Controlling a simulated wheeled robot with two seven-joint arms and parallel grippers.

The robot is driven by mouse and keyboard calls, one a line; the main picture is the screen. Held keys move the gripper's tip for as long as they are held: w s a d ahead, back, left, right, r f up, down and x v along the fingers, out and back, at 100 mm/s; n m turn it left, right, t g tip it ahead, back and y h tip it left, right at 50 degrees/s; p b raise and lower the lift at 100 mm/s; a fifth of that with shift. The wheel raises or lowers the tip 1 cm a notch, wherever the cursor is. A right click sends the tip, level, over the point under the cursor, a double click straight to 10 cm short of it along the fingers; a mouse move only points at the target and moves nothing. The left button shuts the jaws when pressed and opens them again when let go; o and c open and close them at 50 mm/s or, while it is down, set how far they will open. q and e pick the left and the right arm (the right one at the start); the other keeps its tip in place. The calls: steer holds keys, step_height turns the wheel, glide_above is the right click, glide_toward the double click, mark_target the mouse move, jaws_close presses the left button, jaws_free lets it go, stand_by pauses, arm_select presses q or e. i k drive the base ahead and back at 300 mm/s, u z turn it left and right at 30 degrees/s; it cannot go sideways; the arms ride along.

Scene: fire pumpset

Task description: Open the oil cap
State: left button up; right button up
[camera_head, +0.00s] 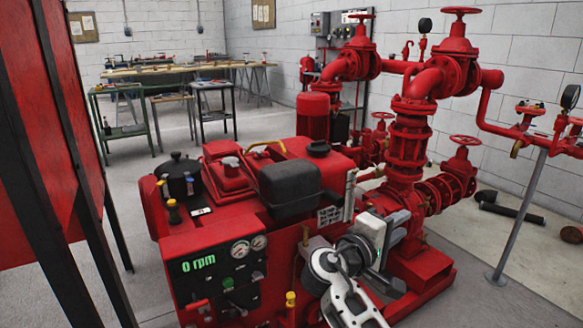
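The red pumpset engine (185,245) fills the middle of the view. I cannot tell for sure which is the oil cap. All look seated. My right gripper (386,233) is at the engine's right side, in front of the red pipework, apart from these caps. Its fingers are seen at a poor angle, so its opening is unclear. My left gripper is out of view.
A black box (289,188) sits on the engine. The front panel shows a green "0 rpm" display (198,262) and gauges. Red valves and pipes (410,150) rise at right. A red-and-black frame (40,150) stands at left. Workbenches (190,72) stand behind.

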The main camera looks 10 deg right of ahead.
mark_target(233, 162)
steer(key=z, duration=0.15)
steer(key=i, duration=0.4)
steer(key=u, duration=1.4)
